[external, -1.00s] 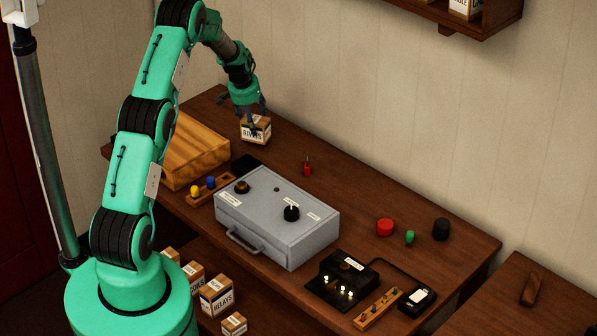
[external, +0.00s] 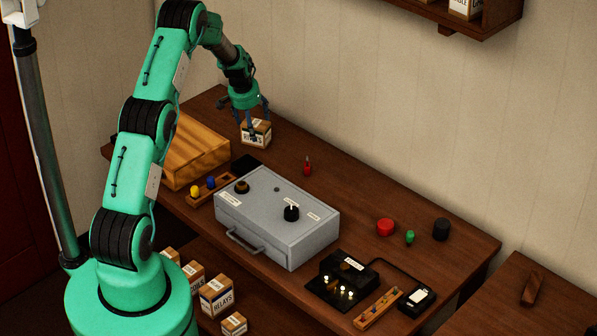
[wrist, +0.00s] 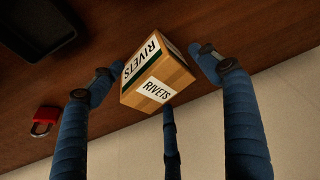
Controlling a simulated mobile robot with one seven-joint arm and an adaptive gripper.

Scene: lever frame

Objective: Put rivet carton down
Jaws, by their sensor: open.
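The rivet carton (external: 256,133) is a small brown box with white labels. It sits on the wooden bench near its back left part, beside the wooden box. In the wrist view the carton (wrist: 158,75) shows two labels reading RIVETS and lies between my spread fingers. My gripper (external: 254,122) is over the carton, pointing down. In the wrist view my gripper (wrist: 155,80) is open, with gaps between the carton and the two side fingers. A third finger comes up close to the carton's lower edge; whether it touches cannot be told.
A wooden box (external: 196,150) stands left of the carton. A grey metal case (external: 277,222) stands in front. A red padlock (external: 307,167) lies to the right, also in the wrist view (wrist: 45,121). Red, green and black knobs (external: 441,229) stand farther right. Bare bench lies between.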

